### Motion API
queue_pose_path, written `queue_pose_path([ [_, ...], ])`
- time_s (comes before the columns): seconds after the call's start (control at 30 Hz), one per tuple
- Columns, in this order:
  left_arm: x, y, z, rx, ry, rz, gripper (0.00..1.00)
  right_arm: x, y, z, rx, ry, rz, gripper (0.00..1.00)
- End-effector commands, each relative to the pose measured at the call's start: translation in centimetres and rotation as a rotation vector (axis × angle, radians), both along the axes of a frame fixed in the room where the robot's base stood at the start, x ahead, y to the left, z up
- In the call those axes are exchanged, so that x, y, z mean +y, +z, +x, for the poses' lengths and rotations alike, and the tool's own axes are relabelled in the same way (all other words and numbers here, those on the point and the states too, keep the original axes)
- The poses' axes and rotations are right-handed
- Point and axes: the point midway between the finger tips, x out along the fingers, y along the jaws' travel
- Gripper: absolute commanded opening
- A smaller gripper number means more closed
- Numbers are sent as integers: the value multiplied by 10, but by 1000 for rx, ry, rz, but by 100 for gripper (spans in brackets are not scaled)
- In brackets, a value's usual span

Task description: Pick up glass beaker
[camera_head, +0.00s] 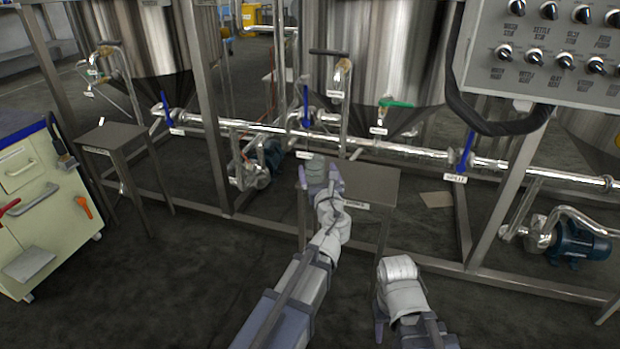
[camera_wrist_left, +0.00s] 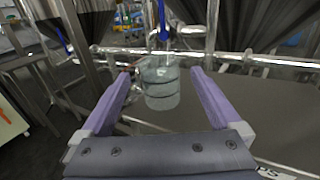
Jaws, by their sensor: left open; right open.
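A clear glass beaker (camera_wrist_left: 160,84) stands upright on a grey metal table (camera_wrist_left: 235,118) in the left wrist view. My left gripper (camera_wrist_left: 168,78) is open, with its two purple fingers to the left and right of the beaker; I see gaps on both sides and no contact. In the head view, the left gripper (camera_head: 319,176) is over the left part of the small table (camera_head: 372,184), and the beaker is hard to make out there. My right gripper (camera_head: 379,323) is low at the bottom centre, apart from the table, with only one finger clearly visible.
Pipes with blue valve handles (camera_head: 306,106) run just behind the table, below steel tanks (camera_head: 375,50). A control panel (camera_head: 550,50) hangs at the upper right. Another small table (camera_head: 112,137) and a drawer cabinet (camera_head: 40,200) stand at the left. The floor in front is clear.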

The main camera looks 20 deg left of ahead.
Motion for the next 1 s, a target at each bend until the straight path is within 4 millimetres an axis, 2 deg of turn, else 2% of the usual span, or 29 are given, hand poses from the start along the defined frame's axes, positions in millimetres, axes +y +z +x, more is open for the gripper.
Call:
queue_pose_path([
  [0.3,11,0,23,0,3,-3,98,0,0,0,0,0,0,50],
  [0.57,14,-1,31,-1,2,-4,98,0,-1,0,0,0,0,50],
  [0.83,31,-3,65,-1,3,-4,98,0,-3,0,0,0,0,50],
  [1.0,35,-3,71,-1,2,-4,98,0,-3,0,0,0,0,50],
])
